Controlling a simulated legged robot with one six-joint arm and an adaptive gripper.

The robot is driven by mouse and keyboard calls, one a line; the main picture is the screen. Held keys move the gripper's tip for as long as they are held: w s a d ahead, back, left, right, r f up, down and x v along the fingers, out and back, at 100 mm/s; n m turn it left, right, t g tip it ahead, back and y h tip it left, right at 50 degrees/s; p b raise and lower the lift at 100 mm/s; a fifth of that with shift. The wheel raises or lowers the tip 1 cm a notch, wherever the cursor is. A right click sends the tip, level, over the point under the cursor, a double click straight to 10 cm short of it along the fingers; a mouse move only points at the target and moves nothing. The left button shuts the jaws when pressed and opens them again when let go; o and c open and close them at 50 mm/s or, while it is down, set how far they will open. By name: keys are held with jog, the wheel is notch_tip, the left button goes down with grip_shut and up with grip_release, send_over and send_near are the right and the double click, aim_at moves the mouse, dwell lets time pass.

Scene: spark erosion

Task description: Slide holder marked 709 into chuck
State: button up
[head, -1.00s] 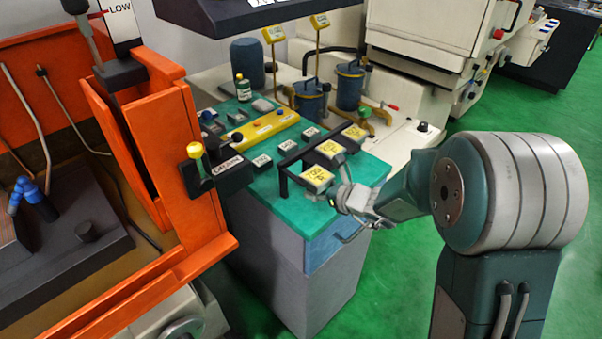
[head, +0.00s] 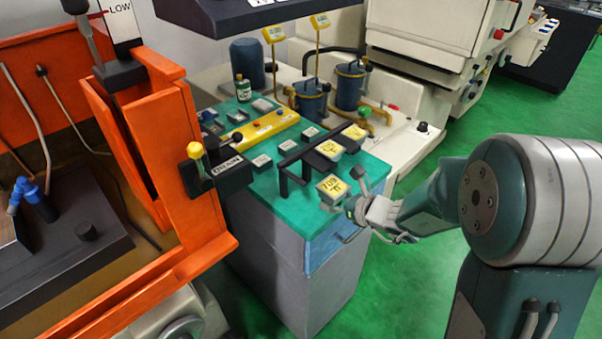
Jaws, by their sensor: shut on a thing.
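The holder marked 709 (head: 333,188) is a small block with a yellow top label, at the front end of the black rack (head: 284,178) on the green cabinet top. My gripper (head: 354,190) is shut on it from the right. The holder is just right of the rack's front slot; I cannot tell whether it still touches the rack. I cannot tell whether this is the chuck.
Two more yellow-labelled holders (head: 329,148) (head: 355,132) sit farther back in the rack. Small grey blocks (head: 262,162) and a yellow bar (head: 264,126) lie on the cabinet top (head: 262,188). Blue pots (head: 310,103) stand behind. Green floor (head: 404,265) is open at front right.

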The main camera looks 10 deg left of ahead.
jog(key=shift+s+d, duration=0.9)
jog(key=shift+d, duration=0.25)
jog(key=shift+d, duration=0.1)
